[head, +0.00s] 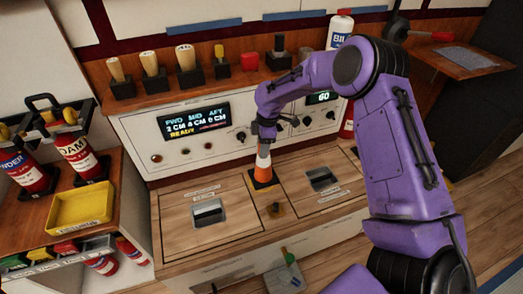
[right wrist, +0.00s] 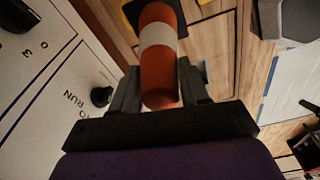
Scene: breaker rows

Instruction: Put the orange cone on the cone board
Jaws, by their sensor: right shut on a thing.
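The orange cone (head: 263,160) has a white band and a black base. It is upright over the wooden counter (head: 225,177) between two recessed handles; I cannot tell if its base touches the wood. My right gripper (head: 264,143) comes from above and is shut on the cone's top. In the right wrist view the cone (right wrist: 160,65) sits between the two fingers (right wrist: 160,92), its base pointing away. I cannot identify the cone board with certainty in either view. My left gripper is not in view.
A panel with a lit display (head: 195,128) and knobs stands behind the cone. A yellow tray (head: 80,208) and red extinguishers (head: 80,157) are at left.

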